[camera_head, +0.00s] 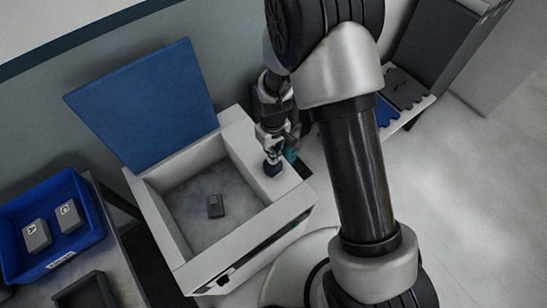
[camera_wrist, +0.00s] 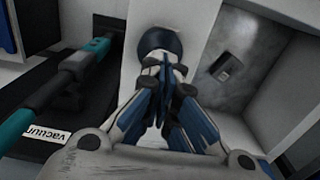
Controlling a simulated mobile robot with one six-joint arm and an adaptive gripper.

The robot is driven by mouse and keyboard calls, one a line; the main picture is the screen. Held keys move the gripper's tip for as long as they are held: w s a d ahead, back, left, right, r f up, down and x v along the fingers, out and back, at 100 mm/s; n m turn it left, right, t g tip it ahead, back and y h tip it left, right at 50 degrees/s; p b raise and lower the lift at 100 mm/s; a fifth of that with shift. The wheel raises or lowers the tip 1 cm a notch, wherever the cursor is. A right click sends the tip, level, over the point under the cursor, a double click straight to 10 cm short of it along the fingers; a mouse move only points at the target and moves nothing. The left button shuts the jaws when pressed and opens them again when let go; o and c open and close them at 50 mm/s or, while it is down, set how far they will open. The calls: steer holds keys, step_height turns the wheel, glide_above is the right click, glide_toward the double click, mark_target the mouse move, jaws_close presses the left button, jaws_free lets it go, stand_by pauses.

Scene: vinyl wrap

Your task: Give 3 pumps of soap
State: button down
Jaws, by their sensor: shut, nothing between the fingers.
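A dark round knob (camera_wrist: 160,40) stands on the white right-hand ledge of a white box (camera_head: 295,203); it looks like the soap pump head. In the head view the knob (camera_head: 272,168) shows just below my gripper (camera_head: 275,150). In the wrist view my gripper (camera_wrist: 165,72) is shut and empty, its blue and grey fingertips together in front of the knob's lower edge. I cannot tell whether the tips touch it. A small grey block (camera_head: 215,206) lies in the open basin left of the ledge.
The box's blue lid (camera_head: 145,105) stands open at the back. A blue bin (camera_head: 50,222) with grey blocks is at the left. A teal-handled tool (camera_wrist: 45,95) lies beside the ledge, near a "vacuum" label (camera_wrist: 45,133). Open floor is at the right.

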steer(key=shift+f+b, duration=0.55)
steer(key=shift+f, duration=0.3)
steer(key=shift+r+p, duration=1.1)
steer(key=shift+r, duration=0.5)
